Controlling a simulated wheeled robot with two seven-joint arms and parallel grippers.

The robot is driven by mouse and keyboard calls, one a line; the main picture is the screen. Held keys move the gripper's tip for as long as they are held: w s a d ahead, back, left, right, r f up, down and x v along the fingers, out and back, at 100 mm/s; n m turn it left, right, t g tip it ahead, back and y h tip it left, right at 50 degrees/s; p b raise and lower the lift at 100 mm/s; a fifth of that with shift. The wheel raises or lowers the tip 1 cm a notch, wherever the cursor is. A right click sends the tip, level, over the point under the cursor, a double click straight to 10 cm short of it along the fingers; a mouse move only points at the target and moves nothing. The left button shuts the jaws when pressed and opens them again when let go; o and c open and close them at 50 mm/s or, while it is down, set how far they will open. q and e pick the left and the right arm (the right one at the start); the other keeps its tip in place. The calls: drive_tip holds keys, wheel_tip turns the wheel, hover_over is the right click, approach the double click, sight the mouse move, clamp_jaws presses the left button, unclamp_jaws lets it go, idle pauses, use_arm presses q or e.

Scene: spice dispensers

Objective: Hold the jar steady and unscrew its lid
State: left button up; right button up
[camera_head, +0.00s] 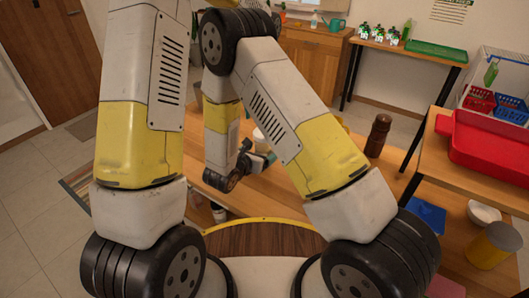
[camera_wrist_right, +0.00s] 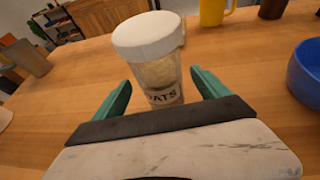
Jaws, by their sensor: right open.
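A clear jar (camera_wrist_right: 162,82) with a white lid (camera_wrist_right: 147,34) stands upright on the wooden table in the right wrist view. It has pale contents and a label that partly reads "OATS". My right gripper (camera_wrist_right: 162,88) is open, with one teal finger to each side of the jar's lower part in the picture. Gaps show between fingers and glass; I cannot tell how far the jar lies between them. The gripper's palm hides the jar's base. In the head view my right gripper (camera_head: 243,162) is small and partly hidden by my arm. My left gripper is not in view.
A blue bowl (camera_wrist_right: 306,72) stands right of the jar, and a yellow mug (camera_wrist_right: 213,12) behind it. A grey cup (camera_wrist_right: 27,58) stands far left. In the head view a brown mill (camera_head: 377,136) and a red tray (camera_head: 490,142) are at right. Bare tabletop surrounds the jar.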

drive_tip(key=shift+x, duration=2.7)
clamp_jaws()
